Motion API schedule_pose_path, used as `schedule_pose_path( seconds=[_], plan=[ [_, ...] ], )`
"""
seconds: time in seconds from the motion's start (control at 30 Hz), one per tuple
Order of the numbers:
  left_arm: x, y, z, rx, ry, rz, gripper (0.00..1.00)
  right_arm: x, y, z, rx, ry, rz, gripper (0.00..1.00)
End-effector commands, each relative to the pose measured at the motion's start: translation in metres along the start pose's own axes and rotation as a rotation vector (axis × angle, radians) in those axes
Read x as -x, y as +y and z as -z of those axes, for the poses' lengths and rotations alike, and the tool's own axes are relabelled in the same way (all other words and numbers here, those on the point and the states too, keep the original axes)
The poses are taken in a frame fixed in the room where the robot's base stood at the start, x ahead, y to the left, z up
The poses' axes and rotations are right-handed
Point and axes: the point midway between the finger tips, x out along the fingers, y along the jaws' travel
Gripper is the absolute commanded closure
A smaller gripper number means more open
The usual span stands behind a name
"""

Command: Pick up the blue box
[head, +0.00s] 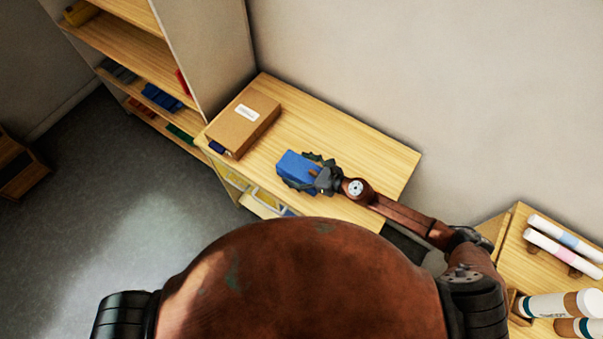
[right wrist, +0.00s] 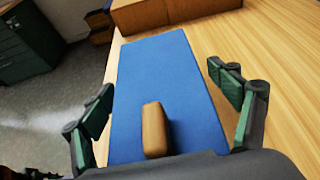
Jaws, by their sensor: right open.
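The blue box (head: 297,169) lies on the wooden table (head: 375,160), near its front edge. In the right wrist view the blue box (right wrist: 170,80) fills the middle, with a small brown block-like part (right wrist: 155,130) on or above its top. My right gripper (head: 305,172) is at the box with its fingers spread. In the right wrist view the right gripper (right wrist: 165,110) is open, with one green-padded finger on each side of the box. A gap shows between the right finger and the box; I cannot tell whether the left finger touches. My left gripper is not in view.
A brown cardboard box (head: 243,120) with a white label stands left on the same table. A shelf unit (head: 205,60) rises behind it at the left. A second table (head: 535,258) with rolls stands at the right. The tabletop right of the blue box is mostly clear.

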Motion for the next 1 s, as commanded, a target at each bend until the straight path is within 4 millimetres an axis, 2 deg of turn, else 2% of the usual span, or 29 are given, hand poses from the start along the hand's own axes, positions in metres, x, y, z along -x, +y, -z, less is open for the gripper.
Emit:
schedule_pose_path(
  seconds=[0.2,0.83,1.0],
  plan=[
    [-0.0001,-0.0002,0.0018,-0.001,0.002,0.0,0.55,-0.0003,0.0,0.0,0.0,0.0,0.0,0.19],
    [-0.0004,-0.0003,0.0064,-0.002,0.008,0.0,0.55,-0.0001,0.0006,0.0027,-0.001,0.004,-0.001,0.62],
    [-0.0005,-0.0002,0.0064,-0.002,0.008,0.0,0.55,-0.0002,0.0008,0.0031,-0.001,0.004,-0.001,0.63]
  ],
)
